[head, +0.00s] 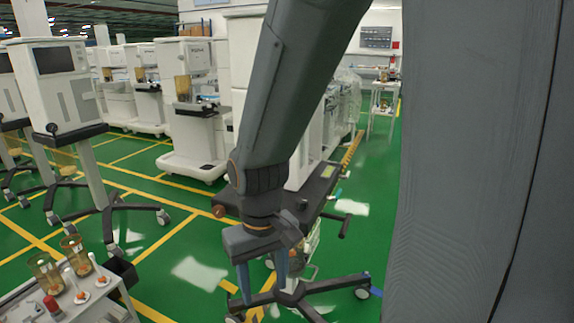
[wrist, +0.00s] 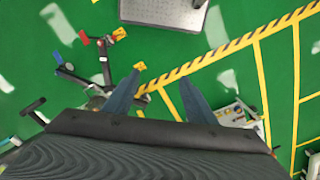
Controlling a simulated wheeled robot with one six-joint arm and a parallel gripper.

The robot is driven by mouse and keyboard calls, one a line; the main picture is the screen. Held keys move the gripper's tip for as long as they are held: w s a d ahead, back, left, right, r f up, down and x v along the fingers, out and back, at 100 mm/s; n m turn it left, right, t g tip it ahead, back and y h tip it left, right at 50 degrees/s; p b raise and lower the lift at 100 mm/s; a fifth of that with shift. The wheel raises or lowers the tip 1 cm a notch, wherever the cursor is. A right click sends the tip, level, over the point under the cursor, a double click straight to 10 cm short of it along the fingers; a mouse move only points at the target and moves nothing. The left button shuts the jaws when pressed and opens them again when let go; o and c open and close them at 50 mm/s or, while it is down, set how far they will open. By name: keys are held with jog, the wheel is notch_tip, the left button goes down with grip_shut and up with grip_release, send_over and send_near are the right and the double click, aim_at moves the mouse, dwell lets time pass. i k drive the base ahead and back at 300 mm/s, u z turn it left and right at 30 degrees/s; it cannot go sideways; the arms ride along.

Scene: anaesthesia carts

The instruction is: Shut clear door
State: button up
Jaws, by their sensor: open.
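My gripper (head: 262,284) hangs at the end of my arm in the head view, fingers pointing down and apart. In the wrist view my gripper (wrist: 160,78) shows two blue-grey fingers spread with nothing between them. Behind it in the head view stands a white cart with a dark shelf (head: 318,190), a side handle and a dark wheeled base (head: 295,297). I cannot make out a clear door in either view. My arm hides much of that cart, so I cannot tell whether a door there is open or shut.
White anaesthesia machines (head: 196,110) stand at the left and back. A small table (head: 110,306) with amber jars is at the lower left. A striped floor line (wrist: 230,47) and a grey base plate (wrist: 165,12) show in the wrist view. Green floor lies between.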

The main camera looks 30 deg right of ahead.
aim_at(347, 123)
jog(key=u, duration=3)
jog(key=k, duration=2.6)
jog(key=z, duration=2.25)
jog(key=i, duration=0.35)
jog(key=z, duration=0.15)
